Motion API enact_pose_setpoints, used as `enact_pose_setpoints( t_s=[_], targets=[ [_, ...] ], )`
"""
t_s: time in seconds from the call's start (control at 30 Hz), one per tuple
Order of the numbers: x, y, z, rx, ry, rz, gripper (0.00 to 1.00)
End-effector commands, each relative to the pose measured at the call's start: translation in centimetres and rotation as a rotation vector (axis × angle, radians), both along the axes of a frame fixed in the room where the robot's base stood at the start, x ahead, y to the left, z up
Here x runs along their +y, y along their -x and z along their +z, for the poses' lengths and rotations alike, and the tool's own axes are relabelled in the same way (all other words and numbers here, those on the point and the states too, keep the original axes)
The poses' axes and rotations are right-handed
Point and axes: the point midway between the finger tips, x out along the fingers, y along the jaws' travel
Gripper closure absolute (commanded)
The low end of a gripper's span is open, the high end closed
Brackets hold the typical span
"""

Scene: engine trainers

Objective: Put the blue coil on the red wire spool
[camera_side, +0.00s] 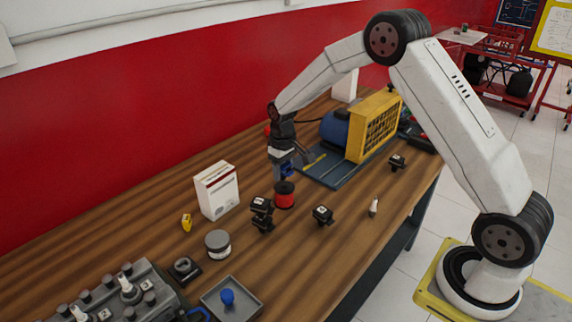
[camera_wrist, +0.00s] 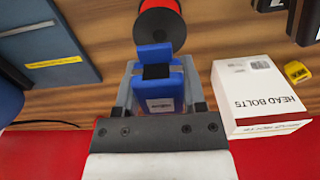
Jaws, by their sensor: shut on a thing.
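The blue coil (camera_wrist: 165,88) is a blue block with a black band and a small white label. My gripper (camera_wrist: 160,75) is shut on it, one finger on each side. In the side view the coil (camera_side: 287,170) hangs in my gripper (camera_side: 284,165), above and just behind the red wire spool. The red wire spool (camera_side: 284,196) stands upright on the table with black flanges. In the wrist view the spool (camera_wrist: 158,18) is at the top edge, partly cut off, beyond the coil's far end. Whether the coil touches the spool is hard to tell.
A white head bolts box (camera_side: 216,190) stands left of the spool. Black ignition-type parts (camera_side: 261,213) sit close beside it, another (camera_side: 322,215) at right. A blue and yellow machine (camera_side: 372,125) on a plate stands behind right. A grey tray (camera_side: 231,303) lies in front.

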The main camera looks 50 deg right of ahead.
Motion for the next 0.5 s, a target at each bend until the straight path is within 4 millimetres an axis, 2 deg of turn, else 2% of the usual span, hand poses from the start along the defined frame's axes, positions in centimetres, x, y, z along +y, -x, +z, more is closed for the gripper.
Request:
enact_pose_setpoints(
  t_s=[0.1,0.2,0.5],
  targets=[
    [0.0,0.1,-1.5,0.002,0.0,0.0,1.0],
    [0.0,0.1,-2.1,0.002,0.0,0.0,1.0],
    [0.0,0.0,-2.2,0.0,0.0,0.0,1.0]
  ],
)
